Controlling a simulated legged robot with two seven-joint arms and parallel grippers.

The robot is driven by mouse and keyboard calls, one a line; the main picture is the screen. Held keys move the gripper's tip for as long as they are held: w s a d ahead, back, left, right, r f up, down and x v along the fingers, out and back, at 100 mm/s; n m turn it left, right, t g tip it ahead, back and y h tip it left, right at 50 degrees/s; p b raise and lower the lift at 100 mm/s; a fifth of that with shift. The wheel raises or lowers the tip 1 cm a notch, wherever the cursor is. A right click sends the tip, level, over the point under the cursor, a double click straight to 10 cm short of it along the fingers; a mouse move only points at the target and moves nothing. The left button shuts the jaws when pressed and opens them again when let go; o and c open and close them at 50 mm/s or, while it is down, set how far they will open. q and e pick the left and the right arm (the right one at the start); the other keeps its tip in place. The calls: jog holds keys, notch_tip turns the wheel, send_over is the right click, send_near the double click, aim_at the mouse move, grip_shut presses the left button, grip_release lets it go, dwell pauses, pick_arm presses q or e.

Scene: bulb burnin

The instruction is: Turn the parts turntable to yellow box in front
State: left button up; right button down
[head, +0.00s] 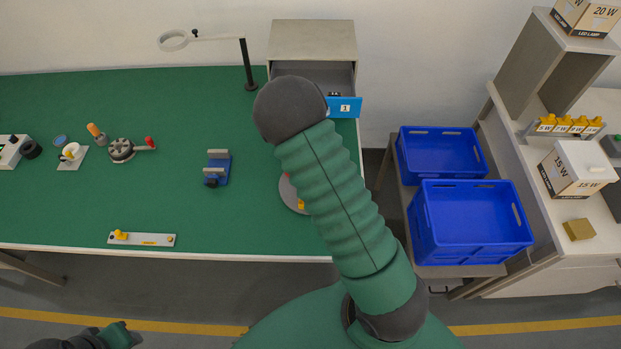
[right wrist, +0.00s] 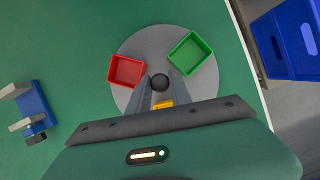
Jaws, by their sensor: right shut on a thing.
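The grey round turntable (right wrist: 128,98) lies on the green table in the right wrist view. It carries a red box (right wrist: 126,70) at upper left, a green box (right wrist: 190,53) at upper right and a yellow box (right wrist: 163,104), mostly hidden, on the side near my right gripper's body. My right gripper (right wrist: 160,82) is shut on the dark round knob (right wrist: 160,84) at the turntable's centre. In the head view my right arm hides most of the turntable (head: 288,194). My left gripper (head: 118,334) is low at the bottom left; its fingers are unclear.
A blue vise (head: 217,168) stands left of the turntable. Blue crates (head: 470,225) stand to the right, beyond the table edge. A magnifier lamp (head: 248,70) stands at the back.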

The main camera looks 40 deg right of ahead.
jog(key=n+b, duration=0.2)
jog(key=shift+a+f+n+t+y, duration=0.15)
jog(key=shift+f+n+t+y, duration=0.15)
jog(key=shift+t, duration=0.1)
jog(key=shift+s+r+n+t+y+b, duration=0.15)
jog(key=shift+n+t+y+b, duration=0.2)
jog(key=shift+n+b, duration=0.6)
jog(key=shift+n, duration=0.35)
jog(key=c, duration=1.2)
grip_release()
jog(key=shift+r, duration=0.1)
jog(key=p+v, duration=1)
jog(key=v, duration=0.6)
jog(key=shift+r, duration=0.35)
